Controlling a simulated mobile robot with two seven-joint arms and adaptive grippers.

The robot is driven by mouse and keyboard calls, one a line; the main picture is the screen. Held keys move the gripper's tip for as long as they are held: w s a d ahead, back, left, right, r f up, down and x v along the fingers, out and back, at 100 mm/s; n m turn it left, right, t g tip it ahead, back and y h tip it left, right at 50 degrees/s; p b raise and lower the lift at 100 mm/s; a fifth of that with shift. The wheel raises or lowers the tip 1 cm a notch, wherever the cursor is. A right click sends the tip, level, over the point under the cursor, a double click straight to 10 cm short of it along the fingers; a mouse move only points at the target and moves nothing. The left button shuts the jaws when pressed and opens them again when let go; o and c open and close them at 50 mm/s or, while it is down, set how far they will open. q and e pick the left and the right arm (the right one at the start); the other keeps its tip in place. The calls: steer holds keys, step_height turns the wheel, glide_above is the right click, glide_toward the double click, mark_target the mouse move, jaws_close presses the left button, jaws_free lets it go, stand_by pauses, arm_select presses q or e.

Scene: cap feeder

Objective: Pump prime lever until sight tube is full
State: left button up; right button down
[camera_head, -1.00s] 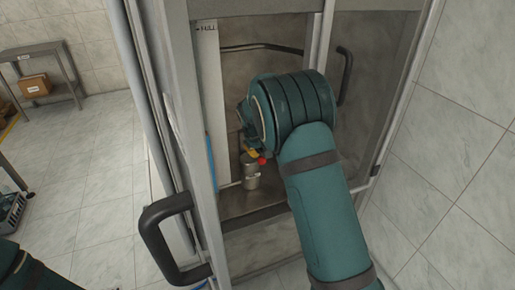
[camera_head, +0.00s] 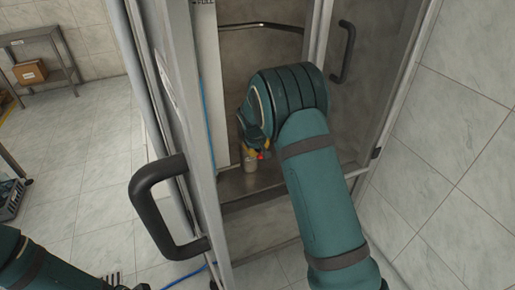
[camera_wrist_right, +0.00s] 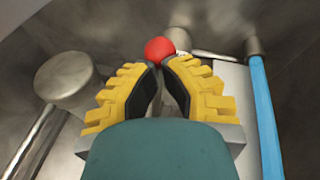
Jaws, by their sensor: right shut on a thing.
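My right gripper (camera_head: 256,149) reaches into the open cabinet, its yellow fingers largely hidden by my wrist. In the right wrist view, its fingertips (camera_wrist_right: 162,62) are shut on the red ball knob (camera_wrist_right: 159,47) of the lever. Below the knob is a small metal cylinder (camera_head: 250,163). A thin blue strip (camera_head: 209,140) runs along the white panel marked FULL (camera_head: 222,90); I cannot tell for sure whether it is the sight tube's liquid. My left gripper is out of view.
The glass-and-metal door with a black handle (camera_head: 143,205) stands at the left of my right arm. Another black handle (camera_head: 346,48) is at the right. A tiled wall (camera_head: 465,130) is close on the right. A shelf with a cardboard box (camera_head: 30,72) is far left.

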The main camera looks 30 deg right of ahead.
steer(key=v, duration=1.2)
step_height(320, 180, up, 9)
steer(key=w+p, duration=0.3)
steer(key=p, duration=0.1)
steer(key=shift+a+r+p, duration=0.15)
steer(key=shift+a+p, duration=0.1)
steer(key=shift+p, duration=0.05)
stand_by(0.5)
